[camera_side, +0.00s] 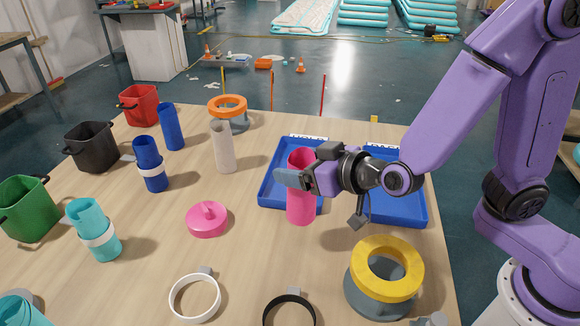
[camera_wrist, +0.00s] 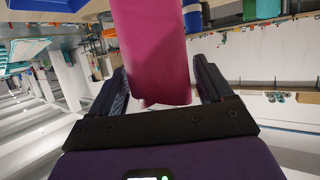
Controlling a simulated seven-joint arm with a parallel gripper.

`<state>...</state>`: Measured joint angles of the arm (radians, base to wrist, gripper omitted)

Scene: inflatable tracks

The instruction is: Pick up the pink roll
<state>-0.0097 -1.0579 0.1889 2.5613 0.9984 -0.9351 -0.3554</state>
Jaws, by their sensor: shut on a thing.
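The pink roll (camera_side: 301,208) is an upright cylinder in front of the blue trays in the side view. My gripper (camera_side: 293,180) comes from the right and is shut on the upper part of the roll, with a finger across its near side. The roll's lower end appears to be above the table, but the exact gap is hard to tell. In the wrist view the pink roll (camera_wrist: 152,50) stands between the two fingers of my gripper (camera_wrist: 160,85). Part of the roll is hidden behind the finger.
Two blue trays (camera_side: 412,205) lie behind and right. A yellow ring on a grey base (camera_side: 387,268) is at front right. Blue and teal rolls and bins stand left.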

